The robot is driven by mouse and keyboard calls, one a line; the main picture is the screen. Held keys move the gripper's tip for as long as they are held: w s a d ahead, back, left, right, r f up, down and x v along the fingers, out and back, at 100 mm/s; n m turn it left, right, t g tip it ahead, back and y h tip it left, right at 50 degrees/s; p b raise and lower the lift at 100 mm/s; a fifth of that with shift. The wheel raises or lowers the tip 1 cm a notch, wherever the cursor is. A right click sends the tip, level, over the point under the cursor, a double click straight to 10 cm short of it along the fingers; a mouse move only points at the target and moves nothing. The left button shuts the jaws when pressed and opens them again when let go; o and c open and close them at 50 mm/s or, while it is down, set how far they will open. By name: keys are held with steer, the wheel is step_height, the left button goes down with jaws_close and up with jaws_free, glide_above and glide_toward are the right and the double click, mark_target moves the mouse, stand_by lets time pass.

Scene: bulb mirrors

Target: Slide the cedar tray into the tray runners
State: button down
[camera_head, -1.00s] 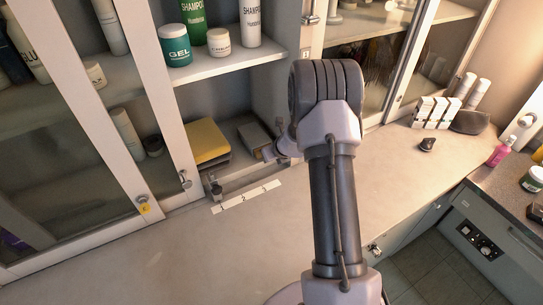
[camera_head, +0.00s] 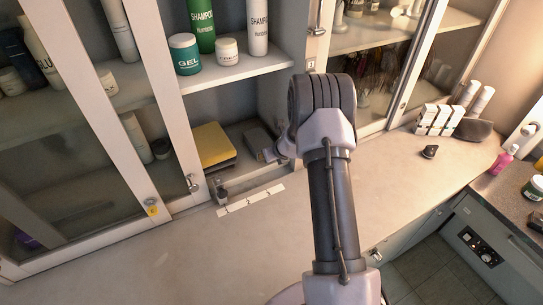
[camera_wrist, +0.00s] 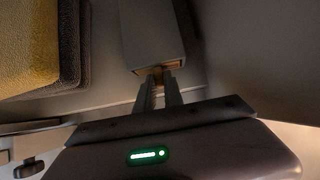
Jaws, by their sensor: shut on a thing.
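In the wrist view, my gripper (camera_wrist: 158,80) has its two fingers close together on a small wood-brown piece, which looks like the cedar tray (camera_wrist: 157,70). Only a narrow end of it shows, at the near end of a long grey box-like body (camera_wrist: 150,30). I cannot tell whether that body is the tray runners or part of the tray. In the head view, the grey body (camera_head: 258,138) lies in the lower cabinet compartment, right of a yellow block. My gripper (camera_head: 270,155) reaches in there, largely hidden behind my arm.
The yellow block on a dark base (camera_head: 213,145) lies close left of the grey body. A shelf with bottles and jars (camera_head: 240,67) is above. An open glass door (camera_head: 155,120) stands left. A white labelled strip (camera_head: 250,201) lies before the compartment. The counter (camera_head: 400,190) is mostly clear.

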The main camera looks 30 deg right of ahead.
stand_by(0.4)
steer(key=c, duration=1.4)
jaws_free()
steer(key=shift+w, duration=0.1)
steer(key=shift+o, duration=0.5)
steer(key=v, duration=0.7)
